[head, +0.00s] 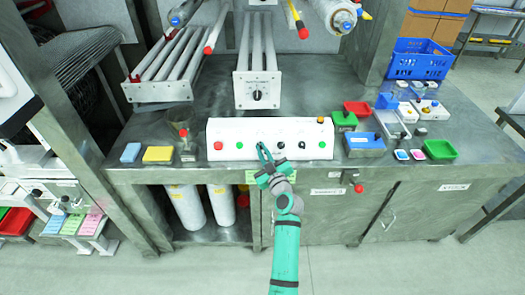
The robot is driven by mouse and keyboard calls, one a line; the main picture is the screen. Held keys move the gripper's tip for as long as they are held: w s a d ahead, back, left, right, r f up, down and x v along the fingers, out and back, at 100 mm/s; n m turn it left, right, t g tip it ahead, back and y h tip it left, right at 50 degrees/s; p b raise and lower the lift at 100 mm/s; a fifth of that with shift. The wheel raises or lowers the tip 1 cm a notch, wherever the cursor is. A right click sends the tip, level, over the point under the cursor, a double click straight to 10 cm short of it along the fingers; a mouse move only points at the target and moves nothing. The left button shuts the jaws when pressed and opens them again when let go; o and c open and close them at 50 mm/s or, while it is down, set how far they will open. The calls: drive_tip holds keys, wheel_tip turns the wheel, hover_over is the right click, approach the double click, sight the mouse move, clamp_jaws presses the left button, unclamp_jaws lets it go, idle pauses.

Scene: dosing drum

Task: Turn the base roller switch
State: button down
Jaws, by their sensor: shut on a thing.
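A long white control panel (228,131) stands at the front edge of the metal bench. Its front carries a red button (218,145), a green button (239,145), black rotary knobs (302,145) and another green button (322,144). My green gripper (264,149) is at the panel front, between the left green button and the knobs. Its jaws are shut on a control there, which the fingers hide; I cannot read which switch it is. Behind the panel, a roller unit with a white end plate (258,76) has a black dial (257,96).
Blue (131,152) and yellow (158,154) sponges lie left of the panel. A blue box (364,141), green tray (441,150) and red tray (358,108) stand right. Floor in front is clear.

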drive_tip(key=shift+s+a+f+m+t+h, duration=0.15)
drive_tip(key=shift+m+t+h, duration=0.1)
drive_tip(key=shift+m+h, duration=0.6)
drive_tip(key=shift+w+a+r+m+t+h, duration=0.1)
drive_tip(key=shift+m+t+h, duration=0.3)
drive_tip(key=shift+m, duration=0.75)
drive_tip(key=shift+s+a+f+m+t+h, duration=0.1)
drive_tip(key=shift+a+m+t+h, duration=0.05)
drive_tip(key=shift+m+h, duration=1.1)
drive_tip(key=shift+m, duration=0.55)
drive_tip(key=shift+a+m+h, duration=0.1)
drive_tip(key=shift+m+h, duration=0.5)
drive_tip(key=shift+m, duration=0.5)
drive_tip(key=shift+a+m+h, duration=0.2)
drive_tip(key=shift+m+h, duration=1)
drive_tip(key=shift+m, duration=0.1)
drive_tip(key=shift+m+g+h, duration=0.4)
drive_tip(key=shift+m, duration=0.4)
drive_tip(key=shift+m+g+h, duration=0.5)
drive_tip(key=shift+m+h, duration=0.5)
drive_tip(key=shift+m, duration=0.6)
